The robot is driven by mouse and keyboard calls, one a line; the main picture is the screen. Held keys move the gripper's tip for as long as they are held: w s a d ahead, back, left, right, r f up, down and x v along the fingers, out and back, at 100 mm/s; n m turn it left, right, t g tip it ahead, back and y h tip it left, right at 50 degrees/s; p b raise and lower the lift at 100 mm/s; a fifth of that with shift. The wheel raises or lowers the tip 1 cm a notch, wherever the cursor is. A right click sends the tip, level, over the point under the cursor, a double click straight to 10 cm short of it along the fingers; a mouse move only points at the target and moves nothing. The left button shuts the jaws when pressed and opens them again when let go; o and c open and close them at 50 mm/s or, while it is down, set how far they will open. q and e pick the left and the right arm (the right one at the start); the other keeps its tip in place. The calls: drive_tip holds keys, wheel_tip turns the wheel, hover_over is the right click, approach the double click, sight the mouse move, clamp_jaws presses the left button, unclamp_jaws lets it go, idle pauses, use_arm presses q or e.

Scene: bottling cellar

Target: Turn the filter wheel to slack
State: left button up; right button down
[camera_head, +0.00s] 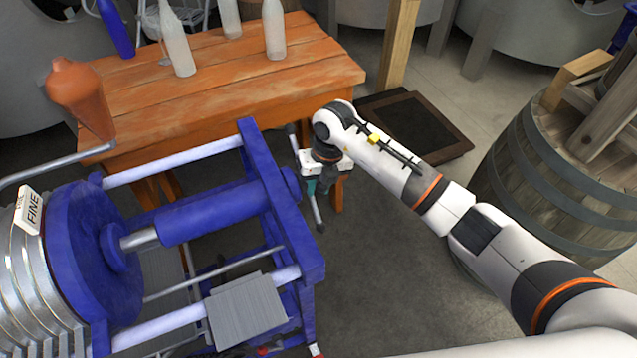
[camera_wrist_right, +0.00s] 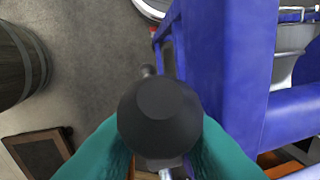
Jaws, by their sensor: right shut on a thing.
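The filter is a blue-framed press (camera_head: 262,195) with a screw, and a stack of pale plates (camera_head: 40,290) at the left. Its wheel shows as a grey cross bar (camera_head: 318,213) with dark ends, outside the frame's right end. My right gripper (camera_head: 312,187) is at this wheel, partly hidden by its own wrist. In the right wrist view its teal fingers (camera_wrist_right: 160,160) are shut around the wheel's middle, with a round black hub (camera_wrist_right: 160,112) between them. Bar pieces stick out above and below the hub. My left gripper is not in view.
A wooden table (camera_head: 230,85) with clear bottles (camera_head: 177,45) and a brown jug (camera_head: 80,95) stands behind the press. A barrel (camera_head: 560,170) is at the right. A dark framed plate (camera_head: 415,125) lies on the floor. A sign (camera_head: 29,210) reads FINE.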

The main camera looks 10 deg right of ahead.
drive_tip(key=s+f+t+y+b, duration=0.2)
drive_tip(key=f+t+b, duration=0.4)
drive_tip(key=b, duration=0.7)
drive_tip(key=shift+s+d+n, duration=0.3)
drive_tip(key=shift+s+d, duration=0.15)
drive_tip(key=shift+s, duration=0.05)
drive_tip(key=shift+f, duration=0.1)
drive_tip(key=c, duration=1.4)
unclamp_jaws()
drive_tip(key=b+v, duration=0.1)
drive_tip(key=v, duration=1.1)
